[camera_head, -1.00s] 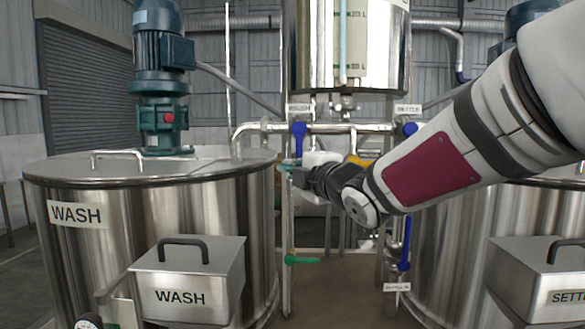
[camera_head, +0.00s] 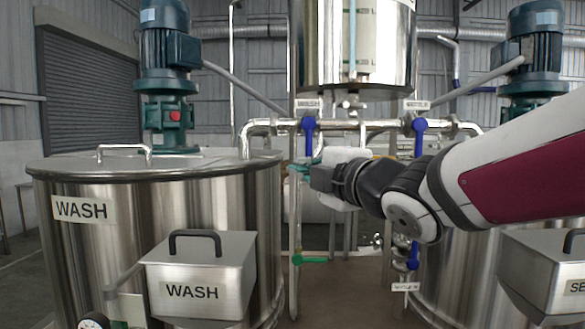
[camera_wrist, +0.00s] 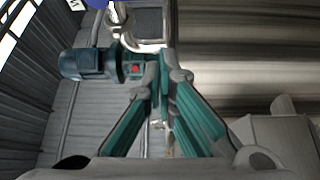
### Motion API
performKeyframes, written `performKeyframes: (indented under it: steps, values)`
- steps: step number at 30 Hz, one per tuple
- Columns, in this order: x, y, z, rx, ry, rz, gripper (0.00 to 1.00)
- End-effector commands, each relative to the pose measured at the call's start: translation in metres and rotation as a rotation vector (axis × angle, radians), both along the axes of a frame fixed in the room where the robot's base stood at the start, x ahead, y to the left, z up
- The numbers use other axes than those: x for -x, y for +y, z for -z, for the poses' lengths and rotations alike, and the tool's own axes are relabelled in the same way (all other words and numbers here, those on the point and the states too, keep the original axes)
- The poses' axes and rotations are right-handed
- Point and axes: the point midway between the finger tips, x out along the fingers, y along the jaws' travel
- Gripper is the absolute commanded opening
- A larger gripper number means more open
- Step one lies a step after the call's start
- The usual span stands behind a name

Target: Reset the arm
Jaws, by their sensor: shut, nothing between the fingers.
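My arm reaches in from the right edge of the head view. My gripper (camera_head: 297,168) is in front of the pipework between the two tanks and points left. In the wrist view its two teal fingers (camera_wrist: 163,68) come together at the tips, shut with nothing between them. In the head view the fingertips are small and partly hidden by the gripper body. They appear close to the upright pipe beside the WASH tank (camera_head: 140,235); I cannot tell the gap.
A WASH box (camera_head: 195,290) with a black handle is on the left tank's front. Blue valve handles (camera_head: 309,135) (camera_head: 419,135) flank a hanging vessel (camera_head: 385,45). A green handle (camera_head: 310,260) is below. The right tank (camera_head: 470,260) is partly covered by my arm.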

Motion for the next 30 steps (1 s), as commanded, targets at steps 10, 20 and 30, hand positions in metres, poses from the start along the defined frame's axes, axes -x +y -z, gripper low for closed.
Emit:
performKeyframes:
  steps: [10, 20, 30]
  values:
    - [0.017, -0.036, 0.012, -0.081, 0.114, 0.098, 0.00]
    - [0.102, -0.151, 0.109, -0.621, 0.703, 0.633, 0.00]
    - [0.239, -0.171, 0.197, -1.114, 1.159, 1.105, 0.00]
